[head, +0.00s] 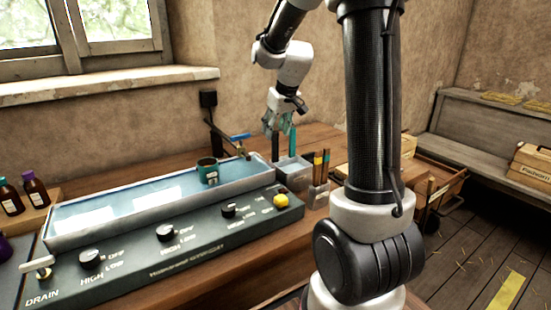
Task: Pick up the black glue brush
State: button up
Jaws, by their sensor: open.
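My gripper (280,130) hangs pointing down over a small grey box (293,172) at the right end of the water tank. Its jaws are open. A thin black upright shape (276,147), perhaps the black glue brush, stands in or just behind the box, directly below the jaws. A green upright handle (292,142) stands to its right, close to the gripper. At this size I cannot tell whether the fingers touch either one. The lower ends of both are hidden by the box.
A small holder (318,196) with dark, coloured-band handles (318,162) stands right of the box. The long water tank (120,208) holds a green cup (208,171). A blue-handled tap (239,138) rises behind it. The knob panel (190,240) runs along the front.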

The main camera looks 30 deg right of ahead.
aim_at(273, 146)
jog(key=x, duration=0.8)
jog(key=shift+s+d+f, duration=0.2)
jog(key=shift+s+f, duration=0.05)
grip_shut()
